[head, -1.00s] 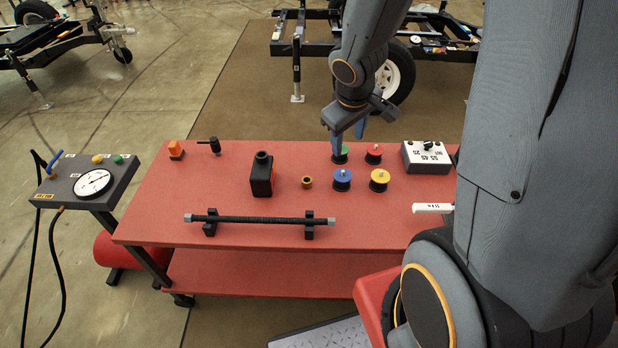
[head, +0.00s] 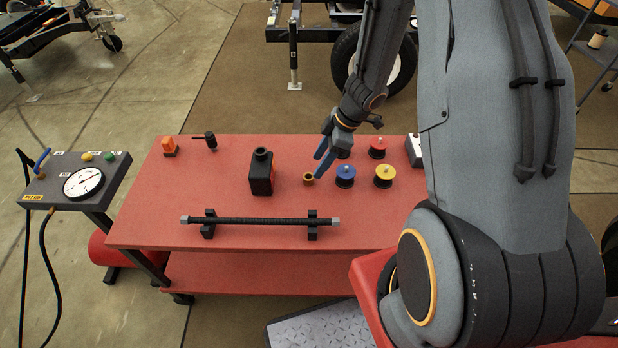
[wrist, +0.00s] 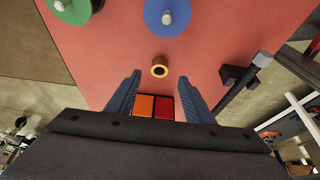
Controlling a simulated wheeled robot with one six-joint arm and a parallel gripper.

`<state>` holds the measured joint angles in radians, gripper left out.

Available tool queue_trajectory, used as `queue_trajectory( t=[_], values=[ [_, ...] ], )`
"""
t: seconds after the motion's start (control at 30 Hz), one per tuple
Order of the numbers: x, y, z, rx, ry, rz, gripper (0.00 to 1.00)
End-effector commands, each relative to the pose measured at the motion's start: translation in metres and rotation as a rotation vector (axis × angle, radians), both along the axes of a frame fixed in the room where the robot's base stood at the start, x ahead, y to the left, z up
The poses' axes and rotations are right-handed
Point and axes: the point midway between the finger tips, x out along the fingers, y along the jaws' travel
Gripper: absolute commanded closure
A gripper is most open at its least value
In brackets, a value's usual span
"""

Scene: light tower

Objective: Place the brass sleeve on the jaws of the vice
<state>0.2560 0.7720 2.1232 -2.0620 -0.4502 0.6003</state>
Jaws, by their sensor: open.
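The brass sleeve (head: 308,180), a small ring, stands on the red bench top. In the wrist view the brass sleeve (wrist: 159,71) shows its dark bore, just beyond and between my fingertips. My gripper (head: 319,167) is open and empty, its blue fingers pointing down close to the sleeve; contact cannot be told. In the wrist view my gripper (wrist: 158,78) has its fingers wide apart. I cannot identify the vice with certainty; a small black device with a sideways bar (head: 210,141) at the back left may be it.
A black block with a round top (head: 261,172) stands left of the sleeve. Blue (head: 345,177), yellow (head: 385,177) and red (head: 377,148) spools stand to its right. A dark rod (head: 260,221) lies on two supports in front. The bench's left front is clear.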

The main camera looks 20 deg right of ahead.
Motion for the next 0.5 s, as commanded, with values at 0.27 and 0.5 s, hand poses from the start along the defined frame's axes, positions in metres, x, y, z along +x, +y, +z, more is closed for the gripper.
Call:
queue_trajectory(
  t=[0.27, 0.5],
  values=[
    [0.004, 0.013, -0.030, -0.002, 0.001, 0.004, 0.52],
    [0.008, 0.024, -0.057, -0.001, 0.000, 0.002, 0.52]
  ],
)
